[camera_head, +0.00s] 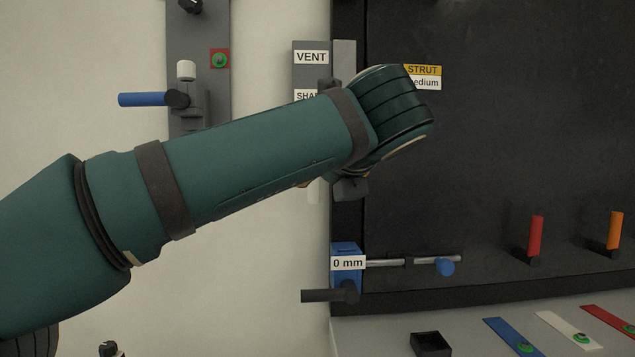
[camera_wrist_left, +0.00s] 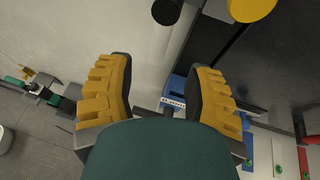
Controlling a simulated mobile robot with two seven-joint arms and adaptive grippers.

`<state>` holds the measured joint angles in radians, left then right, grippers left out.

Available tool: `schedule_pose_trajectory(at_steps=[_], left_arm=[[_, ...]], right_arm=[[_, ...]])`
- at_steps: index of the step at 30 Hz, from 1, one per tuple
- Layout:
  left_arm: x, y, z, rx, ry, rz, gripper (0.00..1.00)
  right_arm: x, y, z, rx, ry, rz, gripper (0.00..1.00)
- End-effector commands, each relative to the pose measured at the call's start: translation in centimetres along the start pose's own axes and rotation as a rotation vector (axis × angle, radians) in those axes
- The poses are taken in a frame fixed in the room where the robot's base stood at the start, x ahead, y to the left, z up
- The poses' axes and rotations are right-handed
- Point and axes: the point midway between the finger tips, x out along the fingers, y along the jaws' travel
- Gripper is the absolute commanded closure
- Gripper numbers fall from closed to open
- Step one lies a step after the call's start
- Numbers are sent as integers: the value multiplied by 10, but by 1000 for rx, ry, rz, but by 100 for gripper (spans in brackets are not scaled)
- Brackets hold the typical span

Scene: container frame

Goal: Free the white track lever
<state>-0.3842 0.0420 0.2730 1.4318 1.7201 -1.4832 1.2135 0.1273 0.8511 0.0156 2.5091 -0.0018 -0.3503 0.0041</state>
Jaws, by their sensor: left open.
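I cannot tell for certain which part is the white track lever. In the head view a pale, upright piece (camera_head: 313,191) shows just below my left forearm, mostly hidden by it. A white-capped knob (camera_head: 186,70) stands on the grey panel at the upper left, above a blue handle (camera_head: 140,99). My left arm reaches across to the black board's left edge, and its gripper is mostly hidden behind the wrist. In the left wrist view my left gripper (camera_wrist_left: 160,78) is open, its yellow-padded fingers apart with nothing held between them. My right gripper is not in view.
A blue "0 mm" block (camera_head: 346,253) with a rod and dark handle sits below the wrist. Red (camera_head: 536,234) and orange (camera_head: 614,230) handles stand on the black board (camera_head: 500,150). Blue, white (camera_head: 568,330) and red strips lie at the bottom right. The board's middle is clear.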

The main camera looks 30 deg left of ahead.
Motion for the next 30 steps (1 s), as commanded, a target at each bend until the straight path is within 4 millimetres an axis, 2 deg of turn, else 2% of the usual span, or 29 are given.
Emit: schedule_pose_trajectory(at_steps=[3, 9, 26, 30], left_arm=[[-22, -1, 0, 0, -1, -4, 48], [-42, 0, 0, 0, -1, -1, 48], [-46, 0, 0, 0, 0, 0, 48], [-51, 0, 13, 0, 0, 0, 48]], right_arm=[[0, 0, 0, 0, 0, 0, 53], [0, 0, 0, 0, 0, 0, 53], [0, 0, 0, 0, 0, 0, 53], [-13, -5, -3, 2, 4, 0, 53]])
